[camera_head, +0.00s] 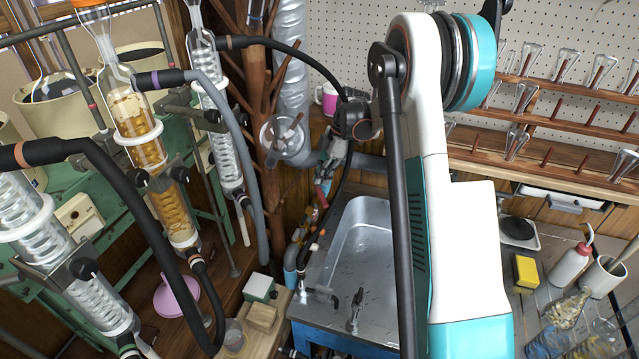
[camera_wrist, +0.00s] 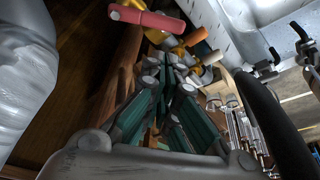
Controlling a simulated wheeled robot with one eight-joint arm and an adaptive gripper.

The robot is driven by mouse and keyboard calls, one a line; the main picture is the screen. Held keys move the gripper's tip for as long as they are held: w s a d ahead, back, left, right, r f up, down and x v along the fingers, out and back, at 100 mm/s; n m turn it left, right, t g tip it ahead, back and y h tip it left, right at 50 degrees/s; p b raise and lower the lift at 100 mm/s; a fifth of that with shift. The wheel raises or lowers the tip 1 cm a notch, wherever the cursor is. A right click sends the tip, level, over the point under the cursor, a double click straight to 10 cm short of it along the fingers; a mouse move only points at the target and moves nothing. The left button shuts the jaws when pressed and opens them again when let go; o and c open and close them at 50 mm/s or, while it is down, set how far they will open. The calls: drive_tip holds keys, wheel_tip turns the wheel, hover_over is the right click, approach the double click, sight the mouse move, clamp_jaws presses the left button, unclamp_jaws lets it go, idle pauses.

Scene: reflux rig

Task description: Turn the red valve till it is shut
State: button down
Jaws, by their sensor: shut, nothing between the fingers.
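The red valve handle (camera_wrist: 148,20) shows at the top of the wrist view as a reddish bar lying roughly across the picture. In the head view a small red part (camera_head: 321,196) shows among the pipes left of the sink, partly hidden and too small to read its angle. My gripper (camera_wrist: 168,75) has teal fingers, shut and empty, pointing toward the pipework below the red handle in the wrist view. A gap shows between the fingertips and the red handle. In the head view my gripper (camera_head: 333,160) is just above the red part.
Yellow and orange fittings (camera_wrist: 193,39) crowd the fingertips. The metal sink (camera_head: 365,250) is right of the pipes. A thick silver duct (camera_wrist: 25,75) is close on the left in the wrist view, and a black hose (camera_wrist: 262,110) on the right. Glass condensers (camera_head: 150,140) stand left.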

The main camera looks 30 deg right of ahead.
sight(321, 202)
drive_tip(key=b+x, duration=0.2)
drive_tip(key=x, duration=0.6)
drive_tip(key=shift+f+b, duration=0.15)
drive_tip(key=shift+b, duration=0.15)
drive_tip(key=shift+s+d, duration=0.25)
drive_tip(key=shift+d, duration=0.2)
idle(0.4)
drive_tip(key=shift+d, duration=0.15)
drive_tip(key=shift+s+d, duration=0.3)
drive_tip(key=shift+d, duration=0.45)
drive_tip(key=shift+d+p, duration=0.3)
drive_tip(key=shift+d, duration=1.5)
drive_tip(key=shift+w, duration=0.1)
